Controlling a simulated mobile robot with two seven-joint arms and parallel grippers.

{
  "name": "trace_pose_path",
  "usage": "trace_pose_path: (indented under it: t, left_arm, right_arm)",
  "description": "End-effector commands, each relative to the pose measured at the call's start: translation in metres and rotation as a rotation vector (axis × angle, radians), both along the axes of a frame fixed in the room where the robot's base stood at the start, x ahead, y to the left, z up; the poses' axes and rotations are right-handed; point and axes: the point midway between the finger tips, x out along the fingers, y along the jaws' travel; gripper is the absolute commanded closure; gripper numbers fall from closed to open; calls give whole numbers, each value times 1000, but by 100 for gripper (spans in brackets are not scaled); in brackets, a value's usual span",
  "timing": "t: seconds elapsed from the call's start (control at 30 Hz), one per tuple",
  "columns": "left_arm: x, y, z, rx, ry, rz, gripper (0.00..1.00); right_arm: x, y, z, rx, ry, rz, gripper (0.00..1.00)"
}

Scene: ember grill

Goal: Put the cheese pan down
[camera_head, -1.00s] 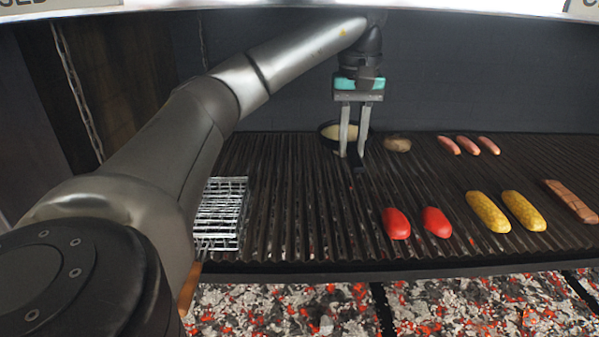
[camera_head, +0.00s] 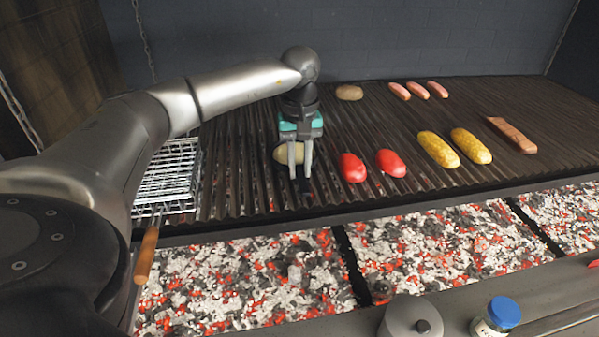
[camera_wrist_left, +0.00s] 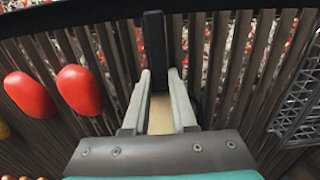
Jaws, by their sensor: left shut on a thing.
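The cheese pan is a small dark pan with pale yellow cheese (camera_head: 281,154) in it. In the head view it is mostly behind the fingers of my left gripper (camera_head: 299,173), over the front left part of the grill grate (camera_head: 237,160). My left gripper points down and is shut on the pan's black handle (camera_wrist_left: 154,45), which points to the front edge in the head view. In the left wrist view, pale cheese shows between the fingers. I cannot tell whether the pan touches the grate. My right gripper is not in view.
A wire grill basket (camera_head: 167,178) with a wooden handle (camera_head: 146,255) is left of the pan. A potato (camera_head: 349,92) lies behind. Glowing coals (camera_head: 240,280) lie in front.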

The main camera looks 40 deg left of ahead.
Motion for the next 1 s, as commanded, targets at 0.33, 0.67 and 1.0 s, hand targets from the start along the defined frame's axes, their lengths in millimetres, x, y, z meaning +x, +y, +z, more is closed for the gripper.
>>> trace_pose_path:
  t: [0.33, 0.67, 1.0]
  left_arm:
    - [1, 0, -18, -1, -4, 0, 100]
    - [0, 0, -21, -1, -1, 0, 62]
    - [0, 0, -21, -1, -1, 0, 45]
  right_arm:
    - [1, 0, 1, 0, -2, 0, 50]
    - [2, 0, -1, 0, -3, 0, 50]
    - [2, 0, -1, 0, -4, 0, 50]
